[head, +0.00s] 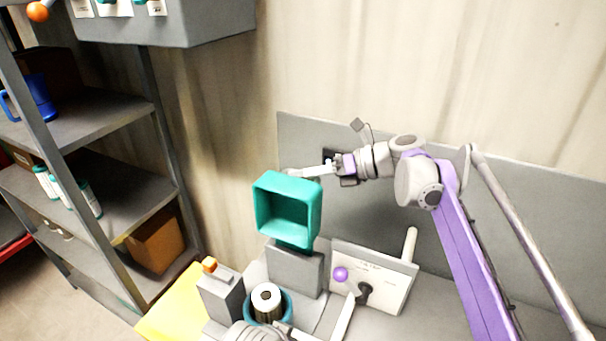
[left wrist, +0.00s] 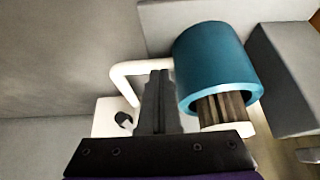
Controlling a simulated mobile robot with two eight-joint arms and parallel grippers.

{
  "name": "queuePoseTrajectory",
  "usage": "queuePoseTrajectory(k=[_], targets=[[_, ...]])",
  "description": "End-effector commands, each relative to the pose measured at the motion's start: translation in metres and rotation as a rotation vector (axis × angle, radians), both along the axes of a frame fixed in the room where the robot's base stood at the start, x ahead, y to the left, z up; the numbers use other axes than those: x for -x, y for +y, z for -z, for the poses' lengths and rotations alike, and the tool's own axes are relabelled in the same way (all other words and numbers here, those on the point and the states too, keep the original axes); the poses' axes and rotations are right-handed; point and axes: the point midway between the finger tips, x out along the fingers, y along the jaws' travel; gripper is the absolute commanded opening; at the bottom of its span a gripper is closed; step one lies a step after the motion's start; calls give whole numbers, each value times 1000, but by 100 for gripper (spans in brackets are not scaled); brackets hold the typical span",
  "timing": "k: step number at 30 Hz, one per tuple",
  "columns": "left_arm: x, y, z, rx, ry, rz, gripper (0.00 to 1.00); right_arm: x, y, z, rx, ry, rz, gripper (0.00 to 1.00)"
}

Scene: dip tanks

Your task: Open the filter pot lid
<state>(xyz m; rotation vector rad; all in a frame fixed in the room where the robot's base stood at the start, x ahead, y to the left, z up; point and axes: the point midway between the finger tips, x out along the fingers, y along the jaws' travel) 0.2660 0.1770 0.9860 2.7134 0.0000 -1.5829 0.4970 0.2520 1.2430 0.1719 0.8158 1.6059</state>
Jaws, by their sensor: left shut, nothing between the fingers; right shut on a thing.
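The teal, box-shaped lid (head: 317,212) stands raised above a grey block, its hollow side facing me in the head view. My right gripper (head: 296,174) is shut at the lid's top edge, and its fingers partly hide the hold. Below, the round teal pot (head: 287,309) is uncovered, with a ribbed filter with a white top (head: 266,297) inside. In the left wrist view a teal cylinder (left wrist: 210,55) with a dark ribbed piece (left wrist: 222,108) shows beside my left gripper (left wrist: 160,78), which is shut and empty, apart from the cylinder.
A white panel (head: 385,283) with a purple knob (head: 340,274) stands right of the pot. A grey box with an orange-topped part (head: 210,265) stands left of it, near a yellow surface (head: 172,312). Shelves (head: 100,131) fill the left side. A white bent bar (left wrist: 125,72) is near my left gripper.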

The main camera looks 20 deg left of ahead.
Motion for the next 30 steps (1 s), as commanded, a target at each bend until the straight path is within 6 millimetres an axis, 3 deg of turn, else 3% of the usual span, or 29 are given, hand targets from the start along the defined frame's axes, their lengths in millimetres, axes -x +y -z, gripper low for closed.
queuePoseTrajectory(k=[1,6,17,30], targets=[[0,0,1,0,1,0,0,0,-1,3,7,-2,-3,19],[0,0,1,0,1,0,0,0,0,2,5,-2,-2,47],[0,0,1,0,1,0,0,-1,-4,0,2,-1,-1,47],[2,0,4,0,4,0,0,-19,-76,-26,3,-2,2,47]])
